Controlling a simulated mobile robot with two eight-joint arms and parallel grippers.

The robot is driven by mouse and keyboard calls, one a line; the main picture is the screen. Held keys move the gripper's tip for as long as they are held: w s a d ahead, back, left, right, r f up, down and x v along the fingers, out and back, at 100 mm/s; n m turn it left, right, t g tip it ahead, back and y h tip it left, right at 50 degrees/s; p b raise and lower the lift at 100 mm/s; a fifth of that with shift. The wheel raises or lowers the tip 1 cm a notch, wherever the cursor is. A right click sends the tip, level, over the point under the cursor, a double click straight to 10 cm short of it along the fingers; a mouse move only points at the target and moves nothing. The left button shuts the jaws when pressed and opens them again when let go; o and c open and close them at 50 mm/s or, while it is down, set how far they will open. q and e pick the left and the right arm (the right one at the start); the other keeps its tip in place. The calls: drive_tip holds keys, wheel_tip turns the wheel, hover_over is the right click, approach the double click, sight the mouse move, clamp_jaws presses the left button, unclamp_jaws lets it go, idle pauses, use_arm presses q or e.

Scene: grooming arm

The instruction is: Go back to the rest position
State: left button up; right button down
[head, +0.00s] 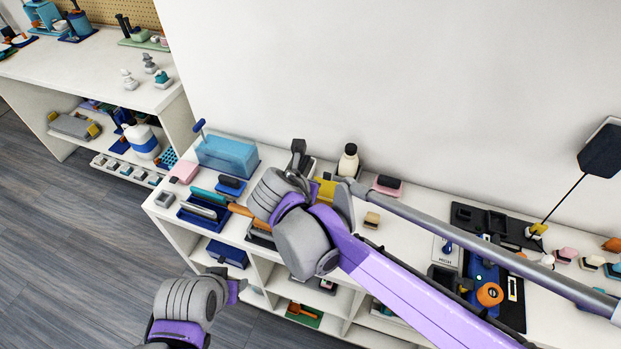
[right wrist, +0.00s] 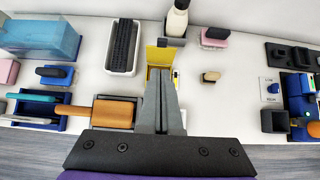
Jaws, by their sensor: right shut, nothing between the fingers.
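My right gripper (right wrist: 163,76) shows in the right wrist view with its two grey fingers together and nothing between them. Its tips are in front of a yellow holder (right wrist: 158,55), above the white shelf top (right wrist: 210,105); I cannot tell whether they touch anything. Part of my left arm (head: 185,305) shows at the bottom left, over the floor in front of the shelf.
A cream bottle (head: 348,160) and a tray with a black brush (right wrist: 123,45) stand close to the right gripper. A blue clear box (head: 228,155) stands at the left. A wooden-handled tool (right wrist: 80,112) lies near the fingers. The floor (head: 60,240) at left is clear.

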drive_tip(key=s+d+f+m+g+y, duration=0.1)
drive_tip(key=s+d+f+m, duration=0.2)
drive_tip(key=s+d+m, duration=0.6)
drive_tip(key=s+d+f+m+g+y+p, duration=0.1)
drive_tip(key=s+d+f+m, duration=0.3)
drive_tip(key=s+d+m, duration=0.6)
drive_tip(key=s+m+g, duration=0.1)
drive_tip(key=m, duration=1.2)
drive_tip(key=shift+s+y, duration=0.15)
drive_tip(key=shift+y, duration=0.25)
